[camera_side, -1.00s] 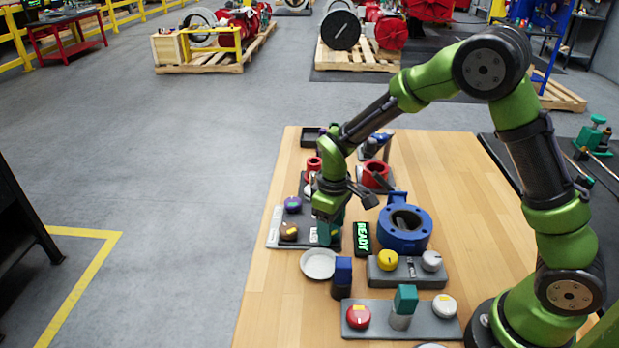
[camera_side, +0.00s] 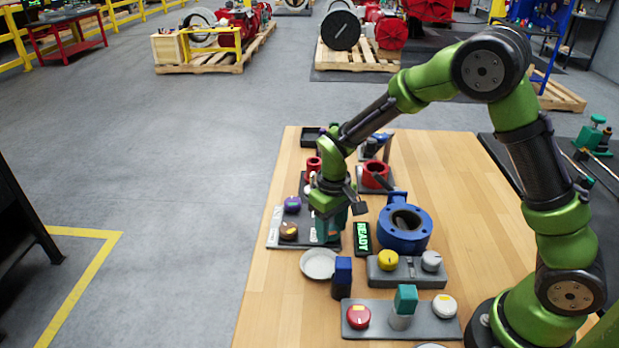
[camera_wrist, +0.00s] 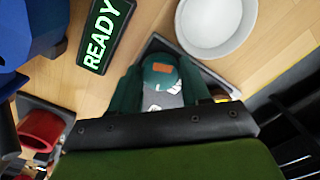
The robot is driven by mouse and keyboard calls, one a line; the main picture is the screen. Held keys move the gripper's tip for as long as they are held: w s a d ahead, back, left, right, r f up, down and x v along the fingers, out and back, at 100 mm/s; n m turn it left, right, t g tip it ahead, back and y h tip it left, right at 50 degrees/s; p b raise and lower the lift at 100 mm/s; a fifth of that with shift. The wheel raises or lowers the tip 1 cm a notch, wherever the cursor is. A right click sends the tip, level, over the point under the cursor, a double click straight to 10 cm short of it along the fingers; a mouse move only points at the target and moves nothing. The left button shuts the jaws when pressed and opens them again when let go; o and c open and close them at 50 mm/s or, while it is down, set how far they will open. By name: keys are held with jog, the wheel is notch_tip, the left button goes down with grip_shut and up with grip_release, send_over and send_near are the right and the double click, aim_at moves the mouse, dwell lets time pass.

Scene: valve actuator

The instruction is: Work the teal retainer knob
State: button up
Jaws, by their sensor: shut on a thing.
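The teal retainer knob (camera_wrist: 160,72) is round, with an orange mark on its top, in the middle of the wrist view. My gripper (camera_wrist: 160,88) is shut on it, with one finger on each side. In the side view my gripper (camera_side: 329,228) points down over the right end of a grey panel (camera_side: 272,240) at the left edge of the table. There my fingers hide the knob almost wholly. Small white labels show beside the knob in the wrist view, too small to read.
A white dish (camera_side: 318,264) and a lit READY sign (camera_side: 362,239) stand close to my gripper. A blue flanged valve body (camera_side: 404,228) is to the right. A teal block (camera_side: 405,298) is on the front panel.

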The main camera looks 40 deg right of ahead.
aim_at(331, 230)
jog(key=shift+m, duration=1.1)
jog(key=o, duration=1.1)
jog(key=shift+c, duration=0.2)
notch_tip(331, 230, up, 17)
